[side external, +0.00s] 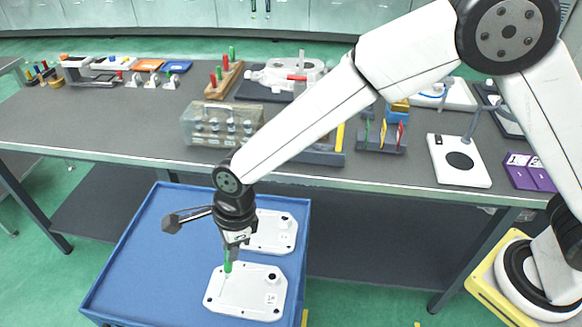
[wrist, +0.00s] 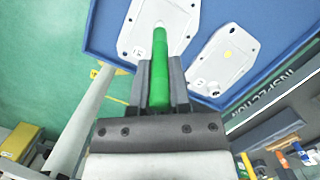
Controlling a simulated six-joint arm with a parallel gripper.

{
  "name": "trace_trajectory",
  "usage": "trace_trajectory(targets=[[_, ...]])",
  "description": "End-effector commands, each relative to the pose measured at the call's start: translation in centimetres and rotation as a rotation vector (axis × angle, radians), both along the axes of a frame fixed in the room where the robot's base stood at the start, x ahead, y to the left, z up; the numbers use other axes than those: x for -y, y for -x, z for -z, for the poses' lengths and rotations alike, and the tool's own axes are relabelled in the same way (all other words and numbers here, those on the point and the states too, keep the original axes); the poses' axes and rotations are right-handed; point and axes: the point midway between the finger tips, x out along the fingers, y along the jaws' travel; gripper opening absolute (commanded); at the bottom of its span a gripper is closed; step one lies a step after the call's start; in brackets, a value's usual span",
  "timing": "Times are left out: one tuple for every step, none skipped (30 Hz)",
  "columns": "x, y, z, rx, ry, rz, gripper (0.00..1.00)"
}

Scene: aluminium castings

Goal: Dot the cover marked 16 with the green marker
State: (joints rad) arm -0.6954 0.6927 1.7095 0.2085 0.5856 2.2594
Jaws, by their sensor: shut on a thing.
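My gripper (side external: 236,240) is shut on the green marker (side external: 228,264), which points down. The marker also shows between the fingers in the wrist view (wrist: 160,75). Its lower end is over the near white cover (side external: 250,292) on the blue cart top; I cannot tell whether it touches. That cover also shows in the wrist view (wrist: 138,30), partly hidden by the marker. A second white cover (side external: 275,232) lies behind it, partly hidden by my gripper. In the wrist view this cover (wrist: 215,68) has a yellowish round spot. The covers' numbers are too small to read.
The blue cart top (side external: 140,275) is bare at left. The grey bench (side external: 100,125) stands behind it, with a clear bin (side external: 215,125), a rack of red and green markers (side external: 224,78), a white plate device (side external: 458,162) and purple blocks (side external: 530,172).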

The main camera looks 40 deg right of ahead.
Motion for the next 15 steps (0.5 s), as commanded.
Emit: trace_trajectory(targets=[[0.0,0.0,0.3,-0.001,0.001,0.000,0.00],[0.0,0.0,0.5,-0.001,0.001,0.000,0.00],[0.0,0.0,0.8,-0.001,0.001,0.000,0.00],[0.0,0.0,1.0,0.000,0.001,0.000,0.00],[0.0,0.0,1.2,0.000,0.000,0.000,0.00],[0.0,0.0,1.6,0.000,0.001,0.000,0.00],[0.0,0.0,1.8,0.000,0.001,0.000,0.00],[0.0,0.0,2.0,0.000,0.001,0.000,0.00],[0.0,0.0,2.4,0.000,0.000,0.000,0.00],[0.0,0.0,2.6,0.000,0.000,0.001,0.00],[0.0,0.0,2.9,0.000,0.000,0.001,0.00],[0.0,0.0,3.2,0.000,-0.001,0.001,0.00],[0.0,0.0,3.4,0.000,-0.001,0.001,0.00],[0.0,0.0,3.6,0.000,-0.001,0.001,0.00],[0.0,0.0,3.9,0.000,-0.001,0.000,0.00]])
